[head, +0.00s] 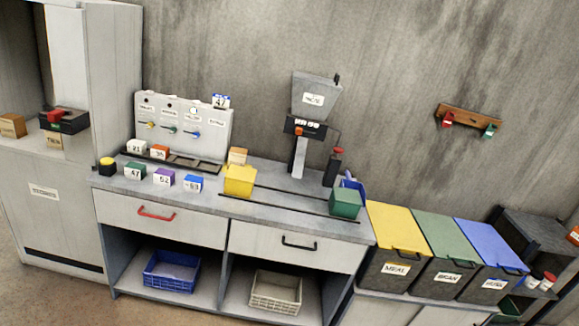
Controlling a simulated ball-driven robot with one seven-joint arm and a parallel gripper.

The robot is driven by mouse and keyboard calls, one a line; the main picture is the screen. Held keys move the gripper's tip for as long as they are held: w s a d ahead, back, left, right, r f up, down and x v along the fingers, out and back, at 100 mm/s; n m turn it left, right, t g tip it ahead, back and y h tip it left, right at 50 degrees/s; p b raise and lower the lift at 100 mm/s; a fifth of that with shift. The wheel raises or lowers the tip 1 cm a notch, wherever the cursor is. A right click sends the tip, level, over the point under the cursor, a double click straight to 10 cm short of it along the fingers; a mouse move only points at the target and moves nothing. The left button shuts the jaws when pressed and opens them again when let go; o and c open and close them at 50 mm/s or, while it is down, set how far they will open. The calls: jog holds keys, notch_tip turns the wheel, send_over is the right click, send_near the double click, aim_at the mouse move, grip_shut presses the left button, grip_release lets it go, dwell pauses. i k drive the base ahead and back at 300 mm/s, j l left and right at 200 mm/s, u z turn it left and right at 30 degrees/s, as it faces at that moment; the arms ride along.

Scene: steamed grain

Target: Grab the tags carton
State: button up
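A small brown carton (12,126) with a white label stands on the shelf at the far left, partly cut by the picture's edge. Its label is too small to read, so I cannot tell for sure that it is the tags carton. My gripper does not show in this view.
The tall grey cabinet (45,200) frames the shelf. A workbench (290,210) carries several numbered blocks, a yellow box (239,180) and a green box (345,203). Yellow, green and blue lidded bins stand right. Brown floor (60,300) shows clear at lower left.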

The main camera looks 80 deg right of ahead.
aim_at(238, 156)
jog(key=z, duration=1.8)
jog(key=i+j, duration=0.15)
jog(key=i, duration=0.35)
jog(key=i+j, duration=0.2)
jog(key=i, duration=0.3)
jog(key=i+j, duration=0.15)
jog(key=i, duration=0.4)
jog(key=i+j+z, duration=0.1)
jog(key=i, duration=0.4)
jog(key=i+j, duration=0.25)
jog(key=i, duration=0.25)
jog(key=i+j, duration=0.2)
jog(key=i, duration=0.3)
